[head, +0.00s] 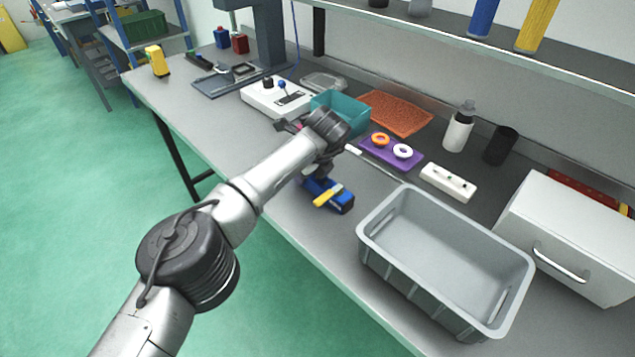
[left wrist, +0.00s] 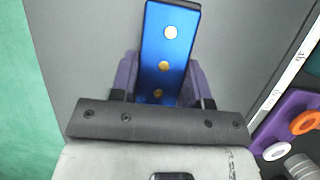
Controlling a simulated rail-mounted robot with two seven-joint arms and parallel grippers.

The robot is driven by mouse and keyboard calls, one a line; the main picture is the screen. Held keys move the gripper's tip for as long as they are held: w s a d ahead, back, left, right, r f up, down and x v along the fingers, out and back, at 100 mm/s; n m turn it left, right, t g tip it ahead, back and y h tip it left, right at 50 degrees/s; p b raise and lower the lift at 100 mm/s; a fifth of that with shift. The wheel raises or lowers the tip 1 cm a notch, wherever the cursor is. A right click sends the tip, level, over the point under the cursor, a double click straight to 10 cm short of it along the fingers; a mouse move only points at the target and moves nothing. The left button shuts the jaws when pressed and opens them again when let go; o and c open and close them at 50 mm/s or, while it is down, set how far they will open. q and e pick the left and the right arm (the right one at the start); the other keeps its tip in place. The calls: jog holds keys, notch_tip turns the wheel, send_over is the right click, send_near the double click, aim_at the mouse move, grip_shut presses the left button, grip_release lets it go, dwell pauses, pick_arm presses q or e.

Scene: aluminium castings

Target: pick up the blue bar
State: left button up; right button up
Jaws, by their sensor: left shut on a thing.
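The blue bar (left wrist: 168,50) runs up between the two purple fingers of my left gripper (left wrist: 162,85) in the left wrist view. It has a row of round pale and gold spots on its face and a dark far end. The fingers are shut on its sides. In the head view the blue bar (head: 342,204) shows below my left gripper (head: 318,180), near the front edge of the bench. My wrist hides part of it there. I cannot tell whether it touches the bench. My right gripper is not in view.
A yellow piece (head: 328,195) shows against the bar. A grey crate (head: 375,240) stands close on the right. Behind are a purple tray (head: 377,151) with orange and white rings, a teal bin (head: 350,112) and a white switch box (head: 448,182). Bare bench lies left of my gripper.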

pick_arm(q)
jog(key=shift+c, duration=1.4)
notch_tip(320, 180, up, 10)
jog(key=p, duration=0.3)
jog(key=o, duration=0.5)
jog(key=shift+c, duration=0.2)
jog(key=c, duration=0.5)
jog(key=shift+f, duration=0.2)
